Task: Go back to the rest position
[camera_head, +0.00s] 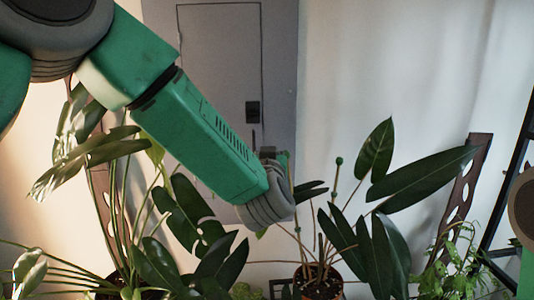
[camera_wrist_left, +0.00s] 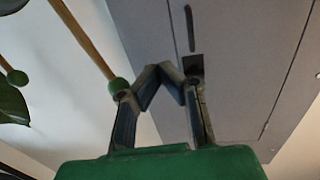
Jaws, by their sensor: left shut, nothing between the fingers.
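My left arm reaches in from the upper left in the head view. Its gripper (camera_head: 276,157) shows only in part behind the grey wrist, in front of the grey cabinet door (camera_head: 222,60). In the left wrist view the left gripper (camera_wrist_left: 165,72) is shut, with its fingertips together and nothing between them. The cabinet door (camera_wrist_left: 245,50) lies beyond the fingers there. Only a piece of my right arm shows at the right edge of the head view; its gripper is out of the frame.
A potted plant (camera_head: 318,282) stands below and right of the left wrist. Its leaves (camera_head: 375,150) spread rightward. Another leafy plant (camera_head: 150,265) is at the lower left, under my arm. In the wrist view a stake with a green ball (camera_wrist_left: 118,84) is close beside the left finger.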

